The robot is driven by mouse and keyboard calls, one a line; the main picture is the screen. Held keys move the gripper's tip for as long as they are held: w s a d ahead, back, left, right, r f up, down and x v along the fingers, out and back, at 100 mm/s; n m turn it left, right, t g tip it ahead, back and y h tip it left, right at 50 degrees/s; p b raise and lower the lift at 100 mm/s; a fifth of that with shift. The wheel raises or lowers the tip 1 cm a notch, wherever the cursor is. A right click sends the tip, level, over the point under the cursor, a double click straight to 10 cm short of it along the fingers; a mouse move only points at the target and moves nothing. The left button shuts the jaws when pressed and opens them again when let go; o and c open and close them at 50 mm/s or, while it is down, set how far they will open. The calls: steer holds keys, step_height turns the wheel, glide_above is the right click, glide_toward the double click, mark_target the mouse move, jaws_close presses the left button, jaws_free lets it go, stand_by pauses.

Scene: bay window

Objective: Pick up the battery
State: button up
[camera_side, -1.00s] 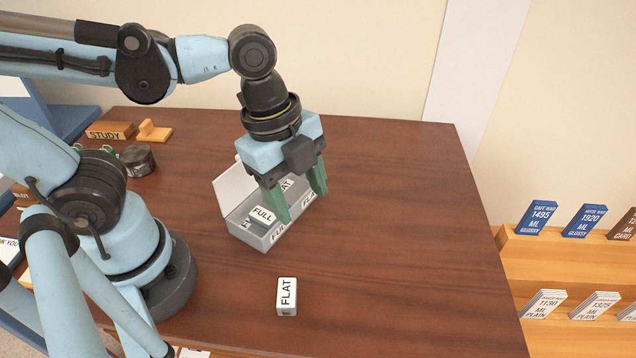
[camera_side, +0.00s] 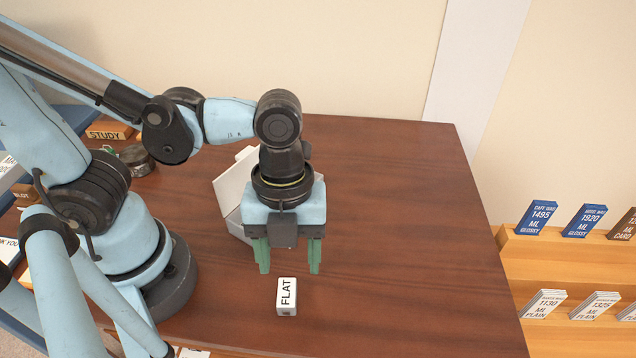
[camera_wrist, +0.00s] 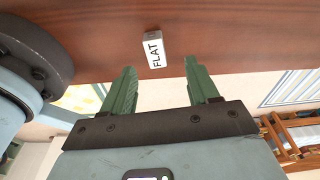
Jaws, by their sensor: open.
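The battery (camera_side: 287,297) is a small white block marked FLAT, standing alone on the brown table in front of the white box. It also shows in the wrist view (camera_wrist: 153,50), beyond the fingertips and between their lines. My gripper (camera_side: 288,270) has green fingers spread apart with nothing between them. In the side view its fingertips are just above the battery in the picture, to its left and right, not touching it. The fingers also show in the wrist view (camera_wrist: 160,68).
An open white box (camera_side: 236,180) stands behind my gripper, mostly hidden by it. A dark round tin (camera_side: 137,160) and a STUDY block (camera_side: 108,130) are at the back left. The table's right side (camera_side: 420,230) is clear. Shelves with labelled cards (camera_side: 537,217) are at the far right.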

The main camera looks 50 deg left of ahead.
mark_target(286, 291)
steer(key=shift+s+d+f, duration=0.1)
steer(key=shift+s+f, duration=0.1)
steer(key=shift+f, duration=0.5)
steer(key=shift+s+f, duration=0.2)
steer(key=shift+f, duration=0.5)
steer(key=shift+s+d+f, duration=0.1)
steer(key=shift+s+f, duration=0.1)
steer(key=shift+f, duration=0.5)
steer(key=shift+s+d+f, duration=0.1)
steer(key=shift+f, duration=0.9)
jaws_close()
